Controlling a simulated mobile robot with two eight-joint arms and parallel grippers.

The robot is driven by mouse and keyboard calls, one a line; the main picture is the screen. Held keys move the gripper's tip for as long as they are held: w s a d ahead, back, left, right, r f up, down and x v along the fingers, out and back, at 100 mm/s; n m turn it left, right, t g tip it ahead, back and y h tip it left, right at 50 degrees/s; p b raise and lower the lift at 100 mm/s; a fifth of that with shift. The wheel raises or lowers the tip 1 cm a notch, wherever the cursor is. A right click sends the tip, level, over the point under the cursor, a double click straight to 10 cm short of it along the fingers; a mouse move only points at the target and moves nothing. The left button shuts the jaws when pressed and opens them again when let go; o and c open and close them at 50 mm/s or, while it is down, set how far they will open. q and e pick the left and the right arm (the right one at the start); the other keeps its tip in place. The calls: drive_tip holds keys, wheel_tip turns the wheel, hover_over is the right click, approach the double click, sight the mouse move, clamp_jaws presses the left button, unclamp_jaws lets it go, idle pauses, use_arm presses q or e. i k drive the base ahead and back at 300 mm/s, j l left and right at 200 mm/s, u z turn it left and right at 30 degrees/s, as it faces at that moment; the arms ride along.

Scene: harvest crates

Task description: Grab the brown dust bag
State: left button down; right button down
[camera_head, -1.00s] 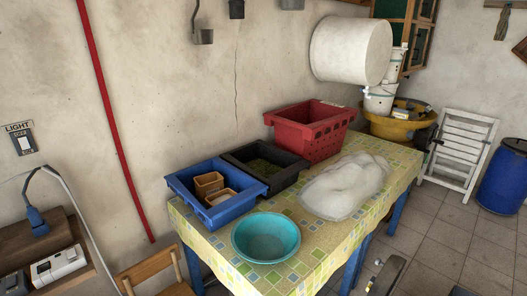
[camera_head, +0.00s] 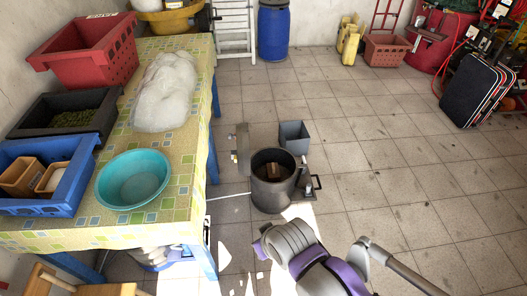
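A small brown thing (camera_head: 274,171) sits inside a dark grey round bin (camera_head: 271,194) on the tiled floor, right of the table. It may be the brown dust bag, but its shape is partly hidden by the bin's rim. Two small brown boxes, a left one (camera_head: 20,177) and a right one (camera_head: 52,179), stand in a blue crate (camera_head: 40,208) on the table. I cannot make out either gripper in the head view.
The table (camera_head: 180,205) also bears a turquoise basin (camera_head: 133,179), a black crate (camera_head: 65,120), a red crate (camera_head: 95,65) and a white sack (camera_head: 165,92). A grey bucket (camera_head: 294,138) stands behind the bin. A purple-grey vacuum cleaner (camera_head: 300,255) lies in front. The right floor is open.

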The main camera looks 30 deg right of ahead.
sight(272, 173)
drive_tip(key=i+j+z, duration=0.1)
drive_tip(key=j+z, duration=0.45)
drive_tip(key=z, duration=0.15)
drive_tip(key=j+z, duration=0.7)
drive_tip(key=j, duration=0.15)
drive_tip(key=i+l+u, duration=0.1)
drive_tip(key=u, duration=0.7)
drive_tip(key=l+u, duration=0.95)
drive_tip(key=k+l+u, duration=0.1)
drive_tip(key=l, duration=0.25)
drive_tip(key=k+l+u, duration=0.15)
drive_tip(key=l, duration=0.15)
drive_tip(key=k+l+u, duration=0.1)
drive_tip(key=l, duration=0.25)
drive_tip(key=k+l, duration=0.1)
drive_tip(key=l, duration=0.25)
drive_tip(key=k+l, duration=0.15)
drive_tip(key=l, duration=0.15)
drive_tip(key=k+l, duration=0.1)
drive_tip(key=l, duration=0.25)
drive_tip(key=k+l, duration=0.1)
drive_tip(key=l, duration=0.25)
drive_tip(key=u, duration=0.05)
